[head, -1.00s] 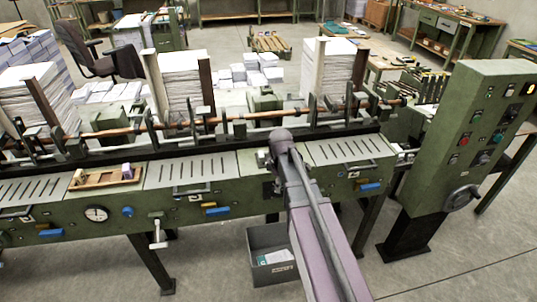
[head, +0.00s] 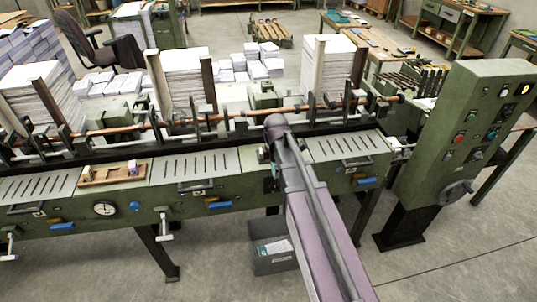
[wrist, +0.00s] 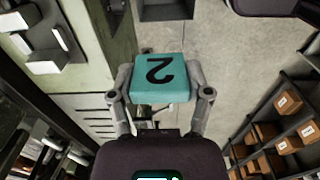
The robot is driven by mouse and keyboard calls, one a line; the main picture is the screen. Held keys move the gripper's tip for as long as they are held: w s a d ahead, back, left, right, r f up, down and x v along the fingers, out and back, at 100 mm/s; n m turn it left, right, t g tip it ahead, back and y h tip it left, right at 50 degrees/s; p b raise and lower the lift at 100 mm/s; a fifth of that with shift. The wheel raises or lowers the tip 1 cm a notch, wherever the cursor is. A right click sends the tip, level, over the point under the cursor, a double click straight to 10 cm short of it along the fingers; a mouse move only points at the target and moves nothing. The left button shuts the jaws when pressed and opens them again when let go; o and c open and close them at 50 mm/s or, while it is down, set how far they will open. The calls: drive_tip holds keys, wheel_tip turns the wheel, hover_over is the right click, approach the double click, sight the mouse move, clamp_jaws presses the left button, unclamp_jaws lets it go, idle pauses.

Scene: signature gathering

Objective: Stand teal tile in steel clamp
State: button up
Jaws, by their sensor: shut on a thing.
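The teal tile (wrist: 160,78) shows in the wrist view with a black numeral 2 on its face. My gripper (wrist: 160,92) is shut on it, one finger at each side. In the head view my gripper end is mostly hidden behind my own arm, at the front of the long green machine. I cannot pick out the steel clamp with certainty in either view.
The green machine (head: 225,196) runs across the head view. A wooden tray (head: 100,180) with small blocks lies on its left part. A grey bin (head: 275,265) stands on the floor below. A control cabinet (head: 455,140) stands at the right.

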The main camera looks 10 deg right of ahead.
drive_tip(key=w, duration=0.5)
drive_tip(key=w+f+b, duration=0.1)
drive_tip(key=w, duration=0.3)
drive_tip(key=w+d, duration=0.1)
drive_tip(key=w, duration=0.4)
drive_tip(key=shift+w+f, duration=0.2)
drive_tip(key=shift+w, duration=0.1)
drive_tip(key=shift+w, duration=0.65)
wheel_tip(320, 180, down, 4)
drive_tip(key=b, duration=0.4)
drive_tip(key=shift+r, duration=0.15)
drive_tip(key=o, duration=1.1)
wheel_tip(320, 180, up, 12)
drive_tip(key=p, duration=1.2)
